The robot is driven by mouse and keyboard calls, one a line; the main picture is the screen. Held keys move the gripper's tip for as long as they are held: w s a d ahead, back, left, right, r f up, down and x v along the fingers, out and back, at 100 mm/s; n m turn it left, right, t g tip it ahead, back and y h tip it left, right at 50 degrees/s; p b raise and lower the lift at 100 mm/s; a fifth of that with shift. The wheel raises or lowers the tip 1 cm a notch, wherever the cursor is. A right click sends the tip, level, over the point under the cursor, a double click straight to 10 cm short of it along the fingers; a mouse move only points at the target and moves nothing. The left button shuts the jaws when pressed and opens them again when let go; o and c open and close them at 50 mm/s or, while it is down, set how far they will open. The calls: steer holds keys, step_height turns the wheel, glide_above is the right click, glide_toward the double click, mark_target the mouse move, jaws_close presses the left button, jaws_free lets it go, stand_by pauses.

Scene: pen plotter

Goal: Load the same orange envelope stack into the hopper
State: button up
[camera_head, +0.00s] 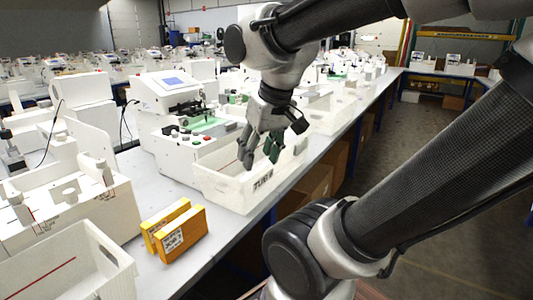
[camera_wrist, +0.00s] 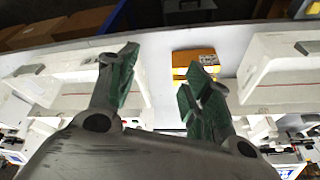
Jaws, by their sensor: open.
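Two orange envelope stacks stand side by side on the grey bench: the front one (camera_head: 183,236) has a white label, and the rear one (camera_head: 164,220) is partly behind it. In the wrist view, an orange stack (camera_wrist: 194,57) shows beyond my fingers, with a yellower one partly hidden below it. My gripper (camera_head: 259,154) is open and empty, pointing down over the white bin (camera_head: 228,196), to the right of and above the stacks. Its green-padded fingers (camera_wrist: 160,75) are spread in the wrist view. White machine bodies (camera_head: 62,200) with upright guides stand to the left; I cannot tell which part is the hopper.
A second white bin (camera_head: 82,262) with a red line inside lies at bottom left, close to the stacks. A white machine with a screen (camera_head: 174,82) stands behind the bin under my gripper. The bench's front edge (camera_head: 250,222) runs below, with brown boxes (camera_head: 318,180) under it.

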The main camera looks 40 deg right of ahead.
steer(key=shift+s+d+r+n, duration=0.15)
steer(key=shift+s+n, duration=0.15)
steer(key=shift+s, duration=0.2)
steer(key=shift+s+d+n, duration=0.15)
steer(key=shift+s+n, duration=0.15)
steer(key=shift+s, duration=0.2)
steer(key=shift+c, duration=1.2)
steer(key=m+g+y, duration=0.4)
steer(key=m+g, duration=0.2)
steer(key=m, duration=0.7)
glide_above(182, 219)
steer(key=w+d, duration=0.1)
steer(key=d, duration=0.2)
step_height(182, 219, down, 18)
steer(key=shift+w+a+f, duration=0.1)
steer(key=shift+a, duration=0.05)
steer(key=shift+a+m+t, duration=0.15)
steer(key=shift+m+t, duration=0.15)
steer(key=shift+m, duration=0.1)
steer(key=shift+f+m, duration=0.15)
steer(key=shift+m, duration=0.15)
steer(key=shift+a+f, duration=0.2)
steer(key=shift+f, duration=0.15)
steer(key=x, duration=0.6)
steer(key=shift+s+r, duration=0.1)
steer(key=shift+s, duration=0.15)
steer(key=shift+a+f, duration=0.2)
steer(key=shift+f, duration=0.2)
